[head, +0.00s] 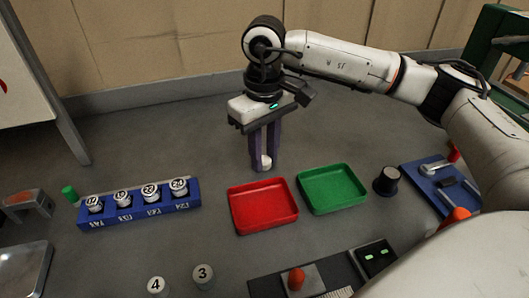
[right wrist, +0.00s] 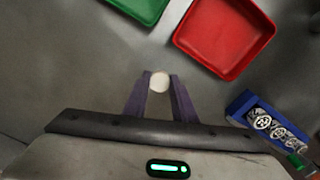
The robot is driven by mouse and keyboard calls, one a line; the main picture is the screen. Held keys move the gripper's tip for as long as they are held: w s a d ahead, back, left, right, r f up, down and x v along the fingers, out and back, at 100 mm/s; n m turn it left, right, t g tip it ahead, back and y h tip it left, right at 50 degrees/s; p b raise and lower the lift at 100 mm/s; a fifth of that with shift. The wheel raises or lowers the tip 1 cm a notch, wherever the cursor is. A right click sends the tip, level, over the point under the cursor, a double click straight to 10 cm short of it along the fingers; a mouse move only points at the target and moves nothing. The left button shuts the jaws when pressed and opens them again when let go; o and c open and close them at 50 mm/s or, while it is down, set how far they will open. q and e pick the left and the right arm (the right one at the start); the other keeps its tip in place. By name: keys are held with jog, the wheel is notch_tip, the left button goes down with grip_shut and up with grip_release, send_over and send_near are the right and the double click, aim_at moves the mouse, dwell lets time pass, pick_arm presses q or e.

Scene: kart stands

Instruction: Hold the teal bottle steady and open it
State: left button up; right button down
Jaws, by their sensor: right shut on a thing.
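My right gripper (head: 262,160) hangs down behind the red tray, its purple fingers shut on a small white round piece. The white piece (head: 265,162) shows between the fingertips, and also in the right wrist view (right wrist: 159,82). I cannot tell if it is a cap or part of a bottle. I make out no clearly teal bottle. A small green cylinder (head: 69,193) stands at the left end of the blue rack, apart from my gripper; it also shows in the right wrist view (right wrist: 296,160). My left gripper is not in view.
A red tray (head: 235,211) and a green tray (head: 360,193) lie in front of my right gripper. A blue rack (head: 141,213) holds several numbered white-topped pieces. A black knob (head: 386,181) stands right of the trays.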

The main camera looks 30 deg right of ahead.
aim_at(265, 161)
jog(key=shift+f, duration=0.25)
jog(key=c, duration=1.5)
grip_release()
jog(key=shift+r, duration=0.1)
jog(key=shift+o, duration=0.2)
notch_tip(265, 161, up, 12)
jog(key=shift+r, duration=0.2)
